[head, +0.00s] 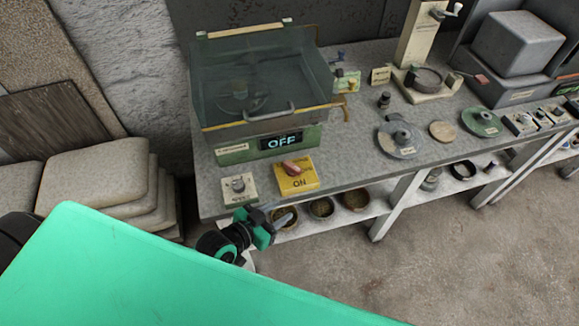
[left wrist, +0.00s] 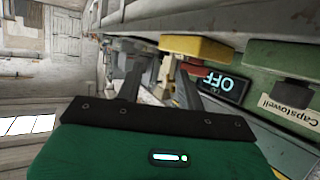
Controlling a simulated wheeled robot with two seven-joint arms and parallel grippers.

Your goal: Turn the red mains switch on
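The red mains switch (head: 291,168) is a red rocker or lever on top of a yellow box (head: 298,184) marked ON, near the bench's front edge. In the left wrist view the yellow box (left wrist: 210,50) is upper right, with the red switch (left wrist: 195,70) just below it. A display (head: 281,141) on the green machine behind reads OFF. My left gripper (head: 281,213) is in front of the bench edge, below and left of the yellow box, apart from it. In the left wrist view its two fingers (left wrist: 158,88) are spread with nothing held. My right gripper is not in view.
A small box with a grey knob (head: 239,186) stands left of the yellow box. The clear-hooded machine (head: 262,85) stands behind both. Bowls (head: 321,207) sit on the lower shelf (head: 378,207). Stacked slabs (head: 95,185) stand left of the bench. Floor in front is clear.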

